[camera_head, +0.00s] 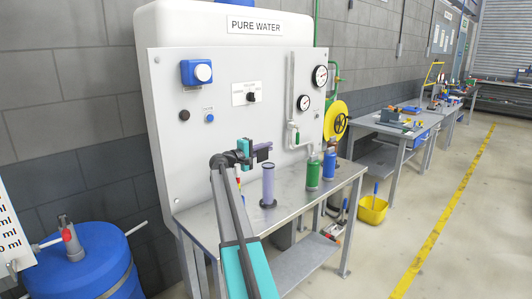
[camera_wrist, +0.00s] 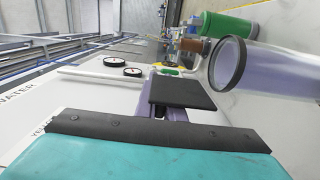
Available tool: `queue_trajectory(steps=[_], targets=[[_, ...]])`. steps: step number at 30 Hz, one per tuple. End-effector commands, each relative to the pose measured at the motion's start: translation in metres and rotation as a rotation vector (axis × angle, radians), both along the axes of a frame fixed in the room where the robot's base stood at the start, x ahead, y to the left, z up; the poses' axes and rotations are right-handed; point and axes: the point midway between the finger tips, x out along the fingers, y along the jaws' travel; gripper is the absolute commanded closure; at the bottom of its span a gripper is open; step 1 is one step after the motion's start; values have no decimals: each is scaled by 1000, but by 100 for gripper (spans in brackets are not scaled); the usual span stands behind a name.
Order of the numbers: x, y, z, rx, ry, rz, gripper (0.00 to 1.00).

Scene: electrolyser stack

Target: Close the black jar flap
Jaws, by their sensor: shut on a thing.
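A lavender jar (camera_head: 268,183) stands upright on the grey bench, with a dark round foot. In the wrist view the jar (camera_wrist: 280,62) lies sideways at upper right, with a black ring (camera_wrist: 229,64) around its near end. Whether a flap covers that end I cannot tell. My gripper (camera_head: 262,152) is above and slightly left of the jar top in the head view. It is shut on a black square piece (camera_wrist: 182,92) with lavender parts behind it. The piece is apart from the black ring in the wrist view. The grip itself is partly hidden.
A green jar (camera_head: 313,174) and a blue jar (camera_head: 329,165) stand on the bench (camera_head: 290,208) to the right. The white PURE WATER panel (camera_head: 220,115) with gauges and valves rises behind. A blue drum (camera_head: 85,262) is at lower left, a yellow bucket (camera_head: 372,211) at right.

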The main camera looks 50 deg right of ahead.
Motion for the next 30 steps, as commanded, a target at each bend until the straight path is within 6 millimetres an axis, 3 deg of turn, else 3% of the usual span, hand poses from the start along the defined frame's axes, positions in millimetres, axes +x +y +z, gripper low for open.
queue_trajectory(steps=[9,10,13,23,30], targets=[[0,1,-1,2,-3,-1,100],[0,1,-1,2,-3,-1,88],[0,0,-1,2,-2,0,73],[0,1,0,1,-2,0,73],[0,14,-1,1,-3,0,73]])
